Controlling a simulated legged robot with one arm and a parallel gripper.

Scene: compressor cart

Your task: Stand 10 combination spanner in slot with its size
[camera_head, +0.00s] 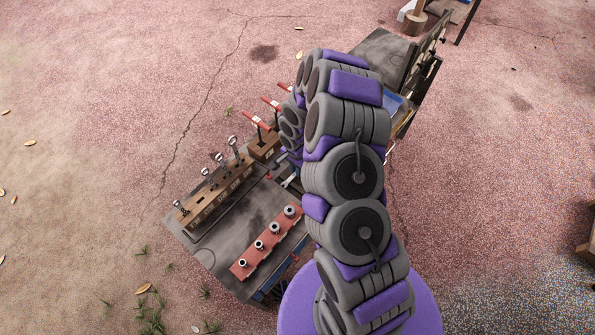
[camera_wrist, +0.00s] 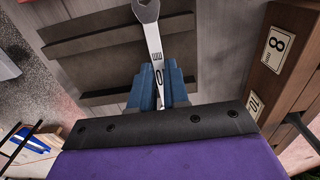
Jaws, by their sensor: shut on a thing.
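The combination spanner (camera_wrist: 154,42) is in my gripper (camera_wrist: 160,88) in the wrist view. The wooden slotted rack (camera_wrist: 288,85) is to the right of the gripper, apart from the spanner. It bears a label reading 8 and a lower label that seems to read 10. In the head view the rack (camera_head: 215,196) lies along the left of the cart top, with several spanners standing in it. My arm mostly hides the gripper there.
A red rail with several sockets (camera_head: 268,243) lies on the cart top (camera_head: 210,255), near its front edge. A small wooden block with red-handled tools (camera_head: 265,148) stands beyond the rack. Bare cart top lies between rack and rail.

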